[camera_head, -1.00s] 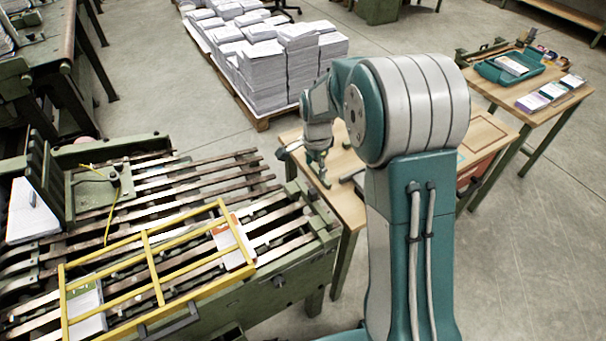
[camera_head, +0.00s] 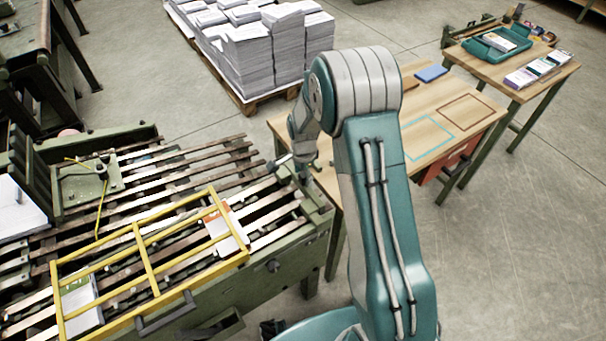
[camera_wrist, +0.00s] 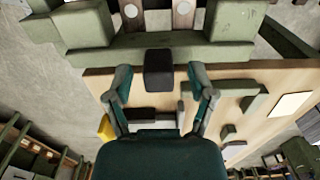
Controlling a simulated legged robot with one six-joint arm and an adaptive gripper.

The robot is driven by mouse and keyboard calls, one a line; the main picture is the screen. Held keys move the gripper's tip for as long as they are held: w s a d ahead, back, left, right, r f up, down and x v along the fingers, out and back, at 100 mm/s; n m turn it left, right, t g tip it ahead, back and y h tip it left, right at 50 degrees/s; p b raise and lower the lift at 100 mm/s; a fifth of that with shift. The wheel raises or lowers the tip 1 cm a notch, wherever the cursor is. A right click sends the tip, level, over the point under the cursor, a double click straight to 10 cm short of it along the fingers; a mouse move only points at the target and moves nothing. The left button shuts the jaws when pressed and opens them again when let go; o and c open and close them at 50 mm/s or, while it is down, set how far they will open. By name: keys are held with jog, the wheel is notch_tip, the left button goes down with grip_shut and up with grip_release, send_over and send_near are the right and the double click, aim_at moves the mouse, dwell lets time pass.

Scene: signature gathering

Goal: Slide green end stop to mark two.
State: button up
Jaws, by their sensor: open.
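My gripper (camera_wrist: 159,72) is open in the wrist view, its two teal fingers spread apart. A small dark block (camera_wrist: 158,70) shows between the fingertips, in front of a long green rail (camera_wrist: 190,43); I cannot tell whether the fingers touch it. Green blocks stand at the rail, one at the left (camera_wrist: 86,24) and one at the right (camera_wrist: 237,18). I cannot tell which piece is the green end stop, and no mark two can be read. In the head view my gripper (camera_head: 302,172) is small, at the right end of the slatted green machine (camera_head: 318,225).
A yellow frame (camera_head: 145,250) lies across the slats with paper stacks under it. A wooden table (camera_head: 405,115) with coloured outlines and a blue item (camera_head: 431,73) stands behind my arm. A smaller table (camera_head: 500,75) stands at the right, and a paper pallet (camera_head: 245,107) behind.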

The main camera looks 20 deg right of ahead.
grip_shut()
jog(key=shift+s+a, duration=0.3)
jog(key=shift+a, duration=0.5)
jog(key=shift+s+a, duration=0.25)
jog(key=shift+a, duration=0.5)
jog(key=shift+c, duration=1.2)
grip_release()
jog(key=shift+o, duration=1.2)
jog(key=shift+a, duration=0.2)
notch_tip(320, 180, up, 12)
